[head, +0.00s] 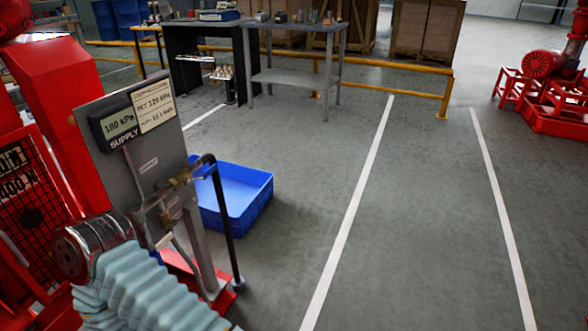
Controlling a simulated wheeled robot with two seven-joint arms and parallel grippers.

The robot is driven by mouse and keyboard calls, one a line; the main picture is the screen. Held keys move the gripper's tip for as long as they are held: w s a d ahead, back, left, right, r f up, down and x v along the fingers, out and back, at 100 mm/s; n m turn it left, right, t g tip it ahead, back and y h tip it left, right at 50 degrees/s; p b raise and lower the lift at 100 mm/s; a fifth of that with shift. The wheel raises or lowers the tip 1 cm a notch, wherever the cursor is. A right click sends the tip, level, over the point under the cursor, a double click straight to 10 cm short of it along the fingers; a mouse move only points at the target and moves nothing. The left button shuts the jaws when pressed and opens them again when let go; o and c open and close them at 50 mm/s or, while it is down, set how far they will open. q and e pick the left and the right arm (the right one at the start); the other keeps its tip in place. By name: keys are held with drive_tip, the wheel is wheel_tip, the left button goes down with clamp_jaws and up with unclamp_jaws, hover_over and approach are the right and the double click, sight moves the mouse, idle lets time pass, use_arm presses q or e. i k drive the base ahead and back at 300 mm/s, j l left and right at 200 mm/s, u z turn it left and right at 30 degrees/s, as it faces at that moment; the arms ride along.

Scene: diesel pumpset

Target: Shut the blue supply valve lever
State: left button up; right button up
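A brass-coloured valve fitting (178,188) sits on a grey stand in the left half of the head view. I cannot clearly pick out a blue lever on it, so its position cannot be read. A dark hose (224,215) bends over beside the fitting and runs down to the stand's foot. A grey panel (155,150) behind the fitting carries a supply display (118,124) that appears to read 180 kPa, with a printed card (154,111) beside it. Neither of my grippers shows in this view.
A blue crate (250,208) stands on the floor behind the stand. A yellow rail (400,65) crosses farther back.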

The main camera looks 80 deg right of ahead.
sight(212, 168)
drive_tip(key=z, duration=2.05)
